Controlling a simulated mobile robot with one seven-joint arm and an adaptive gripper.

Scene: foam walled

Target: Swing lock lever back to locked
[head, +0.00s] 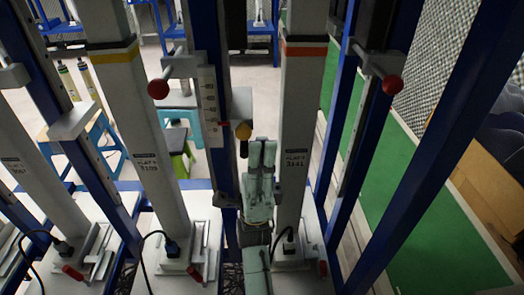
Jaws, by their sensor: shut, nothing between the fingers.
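My gripper (262,150) is pale green and shut, with nothing visible between its fingers. It points away from me, between two white columns, left of the orange-banded column (300,120). A lever with a yellow ball knob (243,131) and a dark stem stands just left of the fingertips; I cannot tell whether they touch. Levers with red ball knobs stick out at the upper left (158,88) and upper right (392,84). Small red-handled levers sit low at the column bases, at the left (72,272), centre (195,275) and right (323,268). No label shows which is the lock lever.
Blue frame posts (208,60) stand close on both sides of my gripper. A yellow-banded column (140,120) is to the left. Black cables run near the bases. Stools (180,160) and a grey floor lie behind; a green strip (420,210) lies at the right.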

